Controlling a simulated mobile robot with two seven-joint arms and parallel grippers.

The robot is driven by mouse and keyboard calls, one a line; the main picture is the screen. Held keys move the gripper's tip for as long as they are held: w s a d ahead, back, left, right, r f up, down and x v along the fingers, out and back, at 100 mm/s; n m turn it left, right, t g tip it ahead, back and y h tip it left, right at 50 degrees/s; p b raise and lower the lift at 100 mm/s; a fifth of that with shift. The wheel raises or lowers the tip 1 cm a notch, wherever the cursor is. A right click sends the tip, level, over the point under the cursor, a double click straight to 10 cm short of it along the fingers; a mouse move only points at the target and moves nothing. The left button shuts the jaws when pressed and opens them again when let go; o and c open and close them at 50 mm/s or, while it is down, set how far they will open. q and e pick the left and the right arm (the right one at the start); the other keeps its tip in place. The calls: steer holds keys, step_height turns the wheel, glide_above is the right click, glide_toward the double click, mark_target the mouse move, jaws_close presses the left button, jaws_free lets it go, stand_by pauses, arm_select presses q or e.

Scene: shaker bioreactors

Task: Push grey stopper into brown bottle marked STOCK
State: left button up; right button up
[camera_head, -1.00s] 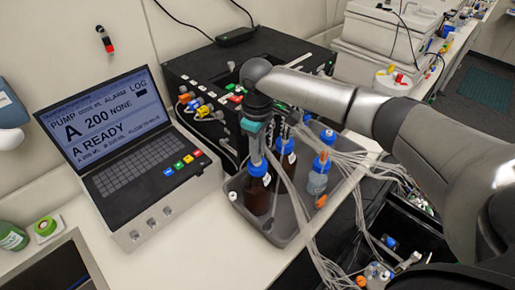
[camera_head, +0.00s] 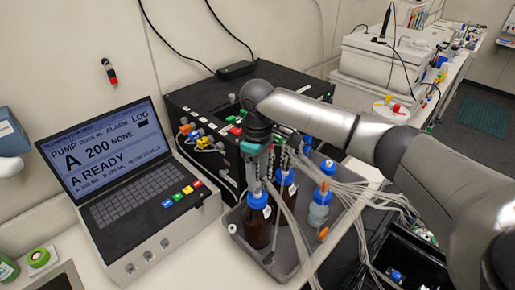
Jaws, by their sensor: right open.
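A brown bottle (camera_head: 257,234) with a blue cap and a white tag stands upright in a grey tray. Another brown bottle (camera_head: 287,189) with a blue cap stands behind it to the right. I cannot read STOCK on either one. My right gripper (camera_head: 258,178) points down just above the front brown bottle's cap. It is open; whether it touches the cap or the tubes there cannot be told. A small whitish-grey piece (camera_head: 232,229) at the tray's left edge may be the grey stopper; this is unclear. My left gripper is not in view.
The grey tray (camera_head: 285,272) also holds a clear bottle (camera_head: 319,214) and a small orange piece (camera_head: 323,233). Loose clear tubes (camera_head: 360,190) run across the tray's right side. A pump console with a screen (camera_head: 110,140) stands left; a black unit (camera_head: 200,92) stands behind.

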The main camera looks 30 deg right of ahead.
mark_target(258, 184)
step_height(258, 184, up, 12)
steer(key=b, duration=0.1)
steer(key=shift+r, duration=0.15)
stand_by(0.3)
